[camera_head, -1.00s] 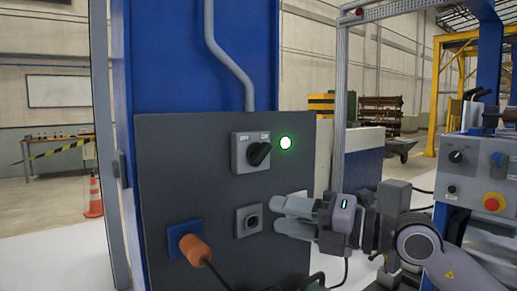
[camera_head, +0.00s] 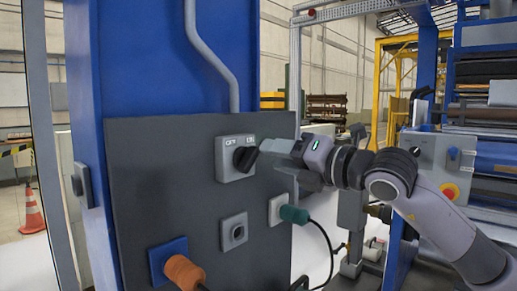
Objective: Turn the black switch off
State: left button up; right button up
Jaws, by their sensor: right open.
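The black switch (camera_head: 245,157) is a rotary knob on a light grey box (camera_head: 229,170) marked OFF on the left and ON on the right. The box is on the dark grey panel. The knob's handle points up and to the right, towards ON. My right gripper (camera_head: 270,153) is open and comes in from the right, with its fingertips close beside the knob. I cannot tell whether they touch it. The green light beside the switch does not show; the gripper covers that spot. My left gripper is not in view.
The dark panel (camera_head: 190,140) is fixed to a blue column (camera_head: 130,60). Below the switch are an empty grey socket (camera_head: 234,232), an orange plug (camera_head: 184,272) and a green plug (camera_head: 293,214) with a cable. A control box with a red button (camera_head: 449,191) stands at right.

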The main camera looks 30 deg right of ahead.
aim_at(258, 153)
jog(key=p+x, duration=0.2)
jog(key=x, duration=0.3)
jog(key=shift+a, duration=0.1)
grip_shut()
